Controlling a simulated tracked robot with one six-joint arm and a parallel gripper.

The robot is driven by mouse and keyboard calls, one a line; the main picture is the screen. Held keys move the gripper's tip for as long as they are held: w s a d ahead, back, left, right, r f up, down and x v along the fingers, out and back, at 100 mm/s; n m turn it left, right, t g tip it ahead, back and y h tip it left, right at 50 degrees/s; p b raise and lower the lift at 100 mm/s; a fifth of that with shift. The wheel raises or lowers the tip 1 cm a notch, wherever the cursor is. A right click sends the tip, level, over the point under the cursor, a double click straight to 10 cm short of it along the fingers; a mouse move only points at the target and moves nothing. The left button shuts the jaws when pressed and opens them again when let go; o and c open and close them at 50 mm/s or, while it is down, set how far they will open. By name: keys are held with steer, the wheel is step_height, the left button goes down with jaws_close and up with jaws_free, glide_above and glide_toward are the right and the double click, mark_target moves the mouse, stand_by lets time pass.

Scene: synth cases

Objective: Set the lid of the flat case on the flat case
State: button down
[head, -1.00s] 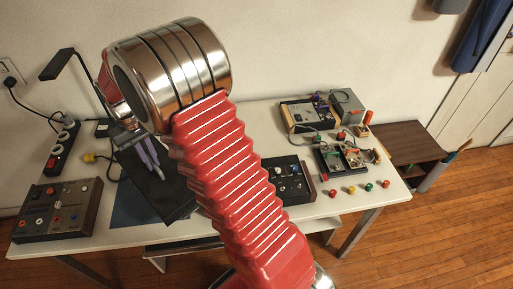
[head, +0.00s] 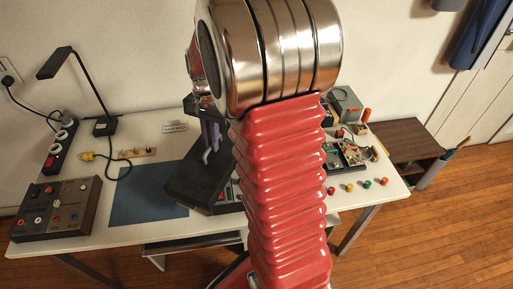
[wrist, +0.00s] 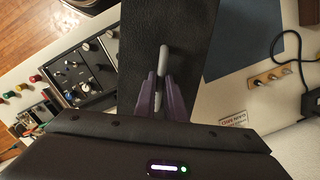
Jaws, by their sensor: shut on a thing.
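The lid (head: 190,190) is a black flat plate with a grey upright handle. It also shows in the wrist view (wrist: 185,25). My gripper (wrist: 160,88) has purple fingers shut on the grey handle (wrist: 164,58). My gripper (head: 210,138) is partly hidden behind my arm in the head view. The lid appears held above the table, over the right edge of the blue mat. A low case with knobs, likely the flat case (wrist: 107,42), shows beside the lid's edge. In the head view only a strip of it (head: 229,194) shows between lid and arm.
A wood-sided control box (head: 55,208) stands at the left. A blue mat (head: 140,195) lies bare left of the lid. A black lamp (head: 103,125), a peg strip (head: 138,153) and a power strip (head: 60,145) stand behind. Another knob panel (wrist: 75,75) and coloured buttons (head: 366,184) lie right.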

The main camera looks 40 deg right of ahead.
steer(key=s+d+r+m+t, duration=0.1)
steer(key=s+d+m, duration=0.6)
steer(key=s+m, duration=0.4)
steer(key=shift+s+d+m, duration=0.25)
steer(key=shift+s+m, duration=0.05)
steer(key=shift+s, duration=0.35)
steer(key=shift+r, duration=0.1)
steer(key=shift+f, duration=2.9)
steer(key=shift+f, duration=1.05)
steer(key=c, duration=1.7)
jaws_free()
steer(key=shift+s, duration=0.1)
steer(key=shift+c, duration=0.2)
